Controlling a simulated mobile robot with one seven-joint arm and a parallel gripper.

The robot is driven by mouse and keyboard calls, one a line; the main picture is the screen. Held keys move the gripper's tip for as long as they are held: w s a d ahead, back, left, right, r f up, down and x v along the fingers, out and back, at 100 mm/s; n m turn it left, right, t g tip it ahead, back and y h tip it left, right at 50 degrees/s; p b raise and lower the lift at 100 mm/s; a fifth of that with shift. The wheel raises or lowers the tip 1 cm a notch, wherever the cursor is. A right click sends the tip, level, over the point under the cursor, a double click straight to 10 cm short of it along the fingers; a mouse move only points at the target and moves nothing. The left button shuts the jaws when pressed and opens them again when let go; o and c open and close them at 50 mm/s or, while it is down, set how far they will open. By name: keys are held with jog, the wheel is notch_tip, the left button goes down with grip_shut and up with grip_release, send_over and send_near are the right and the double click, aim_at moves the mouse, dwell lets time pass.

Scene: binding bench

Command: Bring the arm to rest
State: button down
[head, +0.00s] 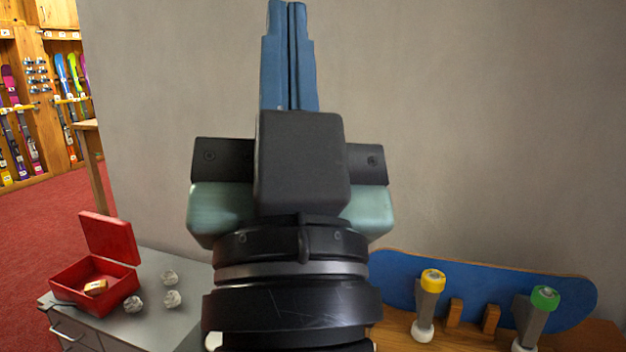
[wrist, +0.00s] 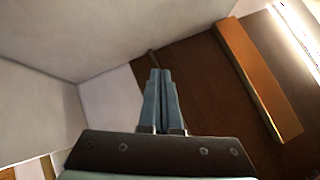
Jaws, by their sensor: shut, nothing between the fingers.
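My gripper (head: 288,8) stands upright in the middle of the head view, its blue fingers pointing up in front of the grey wall. The fingers are pressed together with nothing between them. In the wrist view the shut fingers (wrist: 160,75) point toward the upper part of the room and touch nothing. My wrist and gripper body hide the middle of the bench in the head view.
An open red box (head: 75,285) with a small item inside sits on a grey cabinet (head: 150,325) at left, beside several crumpled white balls (head: 172,299). At right, a blue board (head: 480,285) stands behind a yellow-topped holder (head: 430,300) and a green-topped one (head: 540,310).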

notch_tip(320, 180, up, 40)
jog(key=s+d+h+p, duration=0.1)
jog(key=s+p, duration=0.1)
jog(key=p, duration=3.5)
jog(key=shift+d+r+n+h, duration=0.2)
jog(key=shift+d+n+h, duration=0.1)
jog(key=shift+h, duration=0.1)
